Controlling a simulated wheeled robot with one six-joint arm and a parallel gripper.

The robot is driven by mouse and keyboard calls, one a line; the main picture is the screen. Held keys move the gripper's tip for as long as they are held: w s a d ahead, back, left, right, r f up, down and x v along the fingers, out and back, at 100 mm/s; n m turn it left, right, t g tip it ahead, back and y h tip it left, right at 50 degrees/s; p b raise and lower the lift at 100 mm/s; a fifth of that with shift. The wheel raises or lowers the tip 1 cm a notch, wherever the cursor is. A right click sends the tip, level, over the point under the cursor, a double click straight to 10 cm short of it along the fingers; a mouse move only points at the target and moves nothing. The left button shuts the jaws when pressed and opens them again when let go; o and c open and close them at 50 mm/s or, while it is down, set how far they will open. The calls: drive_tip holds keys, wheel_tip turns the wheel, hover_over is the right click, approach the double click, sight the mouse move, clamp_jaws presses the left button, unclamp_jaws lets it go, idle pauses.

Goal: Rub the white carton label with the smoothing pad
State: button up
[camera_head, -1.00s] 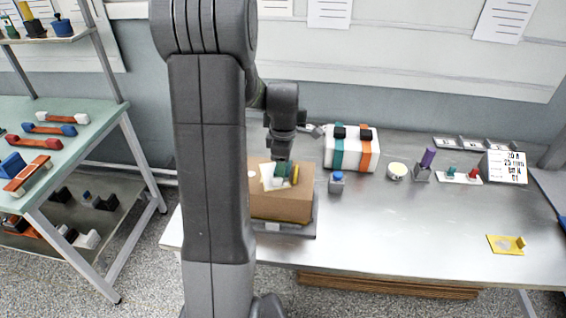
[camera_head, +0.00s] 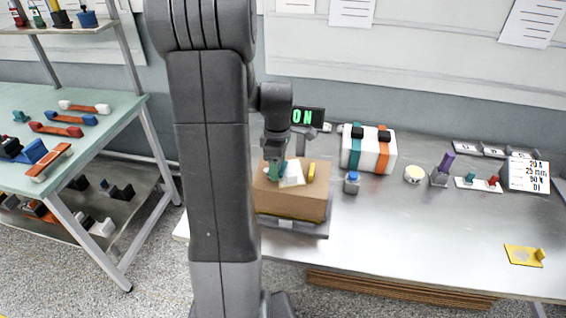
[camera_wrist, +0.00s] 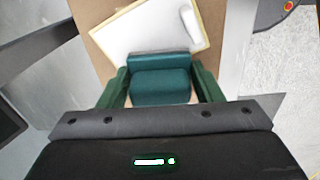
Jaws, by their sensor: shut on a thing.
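The brown carton (camera_head: 290,205) sits on a grey tray on the metal bench. The white label (camera_head: 293,174) lies on its top, and it also shows in the wrist view (camera_wrist: 140,34) with a yellowish border. My gripper (camera_head: 275,172) is low over the carton top, at the left side of the label. In the wrist view my gripper (camera_wrist: 160,90) is shut on the teal smoothing pad (camera_wrist: 160,80), which overlaps the label's near edge. I cannot tell if the pad touches the label. A pale raised shape (camera_wrist: 188,22) shows near the label's corner.
A yellow piece (camera_head: 311,172) is on the carton's right side. The bench's front right is mostly clear.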

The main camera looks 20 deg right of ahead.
sight(300, 168)
drive_tip(key=shift+s+d+r, duration=0.1)
drive_tip(key=shift+s+d, duration=0.05)
drive_tip(key=shift+d, duration=0.65)
drive_tip(key=shift+s+d, duration=0.1)
drive_tip(key=shift+d, duration=0.7)
drive_tip(key=shift+s+d, duration=0.15)
drive_tip(key=shift+d, duration=0.7)
drive_tip(key=shift+s+d, duration=0.1)
drive_tip(key=shift+d, duration=0.7)
drive_tip(key=shift+p, duration=0.3)
drive_tip(key=shift+s+r+p, duration=0.1)
drive_tip(key=shift+r+p, duration=1.9)
drive_tip(key=shift+r, duration=0.85)
drive_tip(key=shift+r, duration=0.1)
wheel_tip(300, 168, up, 3)
drive_tip(key=shift+f+p, duration=0.1)
drive_tip(key=shift+p, duration=0.95)
